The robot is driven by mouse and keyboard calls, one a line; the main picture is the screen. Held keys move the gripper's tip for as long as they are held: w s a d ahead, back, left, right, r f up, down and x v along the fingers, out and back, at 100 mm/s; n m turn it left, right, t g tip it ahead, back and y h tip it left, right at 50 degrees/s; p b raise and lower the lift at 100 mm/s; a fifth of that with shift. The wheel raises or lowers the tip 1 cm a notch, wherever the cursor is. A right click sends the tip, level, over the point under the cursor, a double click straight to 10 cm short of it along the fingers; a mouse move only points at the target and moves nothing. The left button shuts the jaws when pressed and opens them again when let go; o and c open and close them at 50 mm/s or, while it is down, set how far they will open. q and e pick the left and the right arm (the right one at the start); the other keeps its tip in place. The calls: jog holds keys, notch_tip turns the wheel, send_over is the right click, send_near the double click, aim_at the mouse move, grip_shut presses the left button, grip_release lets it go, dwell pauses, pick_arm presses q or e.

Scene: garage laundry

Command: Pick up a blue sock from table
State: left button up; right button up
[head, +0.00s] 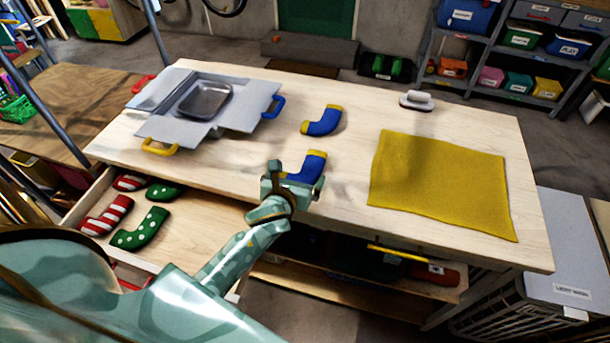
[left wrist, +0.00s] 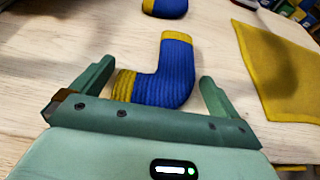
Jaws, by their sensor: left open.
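Two blue socks with yellow cuffs and toes lie on the wooden table (head: 345,215). The nearer blue sock (head: 310,165) is partly hidden by my left gripper (head: 292,185) in the head view. In the left wrist view this nearer sock (left wrist: 170,72) lies between the two spread fingers of my left gripper (left wrist: 155,82), which is open and holds nothing. I cannot tell whether a finger touches it. The farther blue sock (head: 322,121) lies behind it, and its edge also shows at the top of the left wrist view (left wrist: 165,7). My right gripper is not in view.
A yellow cloth (head: 440,183) lies flat to the right. A grey flapped box (head: 177,128) holding a metal tray (head: 205,101) stands on the left. A small white iron-like object (head: 416,100) sits at the back. An open drawer (head: 190,225) holds red-striped and green-dotted socks.

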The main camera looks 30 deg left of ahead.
pick_arm(q)
jog(key=shift+x, duration=1)
jog(key=shift+s, duration=0.1)
jog(key=c, duration=0.7)
jog(key=shift+o, duration=0.2)
